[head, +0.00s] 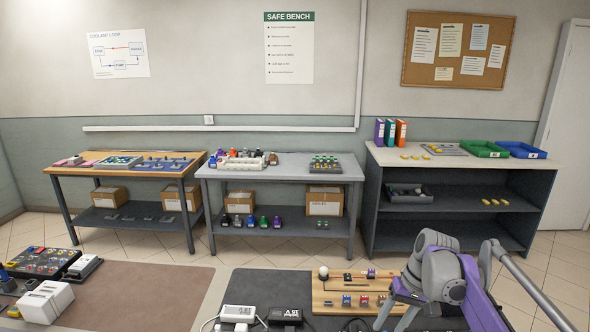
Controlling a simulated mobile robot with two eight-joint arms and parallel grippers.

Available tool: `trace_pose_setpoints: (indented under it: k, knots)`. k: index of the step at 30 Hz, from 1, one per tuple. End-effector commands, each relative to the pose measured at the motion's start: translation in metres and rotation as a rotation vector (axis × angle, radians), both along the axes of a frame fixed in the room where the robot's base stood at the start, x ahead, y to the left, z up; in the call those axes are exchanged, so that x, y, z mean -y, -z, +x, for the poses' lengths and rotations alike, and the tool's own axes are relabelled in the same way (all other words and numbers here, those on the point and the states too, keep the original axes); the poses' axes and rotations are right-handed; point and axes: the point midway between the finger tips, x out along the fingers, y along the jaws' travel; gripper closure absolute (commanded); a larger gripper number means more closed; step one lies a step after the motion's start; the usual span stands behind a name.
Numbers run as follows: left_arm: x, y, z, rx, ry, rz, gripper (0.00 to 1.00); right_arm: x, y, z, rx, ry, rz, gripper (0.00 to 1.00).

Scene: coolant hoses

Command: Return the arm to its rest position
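My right arm comes in at the lower right, with grey joints and purple links. Its gripper (393,318) points down over the near bench, just at the right end of a wooden board (330,283). Its two grey fingers stand apart, and I see nothing held between them. The fingertips are close to the bottom edge of the picture, so whether they touch anything is hard to tell. My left arm and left gripper are not in view.
On the near bench, a white meter (238,313) and a dark meter (285,315) with cables stand left of the board. A brown mat (120,295) is clear. A black tray of parts (43,262) is at far left. Tables and a shelf stand behind.

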Motion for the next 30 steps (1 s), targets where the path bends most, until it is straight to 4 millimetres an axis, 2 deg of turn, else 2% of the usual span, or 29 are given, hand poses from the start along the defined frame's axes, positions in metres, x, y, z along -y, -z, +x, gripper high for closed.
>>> trace_pose_setpoints:
  k: [1,8,13,18,21,24,30]
  knots:
    - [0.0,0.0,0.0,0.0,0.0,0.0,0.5,-0.009,-0.003,-0.018,0.027,-0.002,-0.025,0.46]
    - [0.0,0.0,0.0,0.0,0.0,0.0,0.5,-0.033,0.002,-0.092,0.167,-0.001,-0.139,0.46]
    - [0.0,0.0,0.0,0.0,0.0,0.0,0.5,-0.045,0.022,-0.152,0.281,-0.009,-0.212,0.46]
    - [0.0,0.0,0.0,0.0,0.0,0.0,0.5,-0.052,0.053,-0.206,0.395,-0.024,-0.269,0.46]
    - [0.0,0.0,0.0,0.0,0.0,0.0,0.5,-0.053,0.071,-0.228,0.449,-0.031,-0.291,0.46]
    - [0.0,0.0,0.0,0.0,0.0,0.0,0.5,-0.054,0.083,-0.242,0.486,-0.035,-0.305,0.46]
    - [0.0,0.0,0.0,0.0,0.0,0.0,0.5,-0.054,0.091,-0.25,0.512,-0.038,-0.315,0.46]
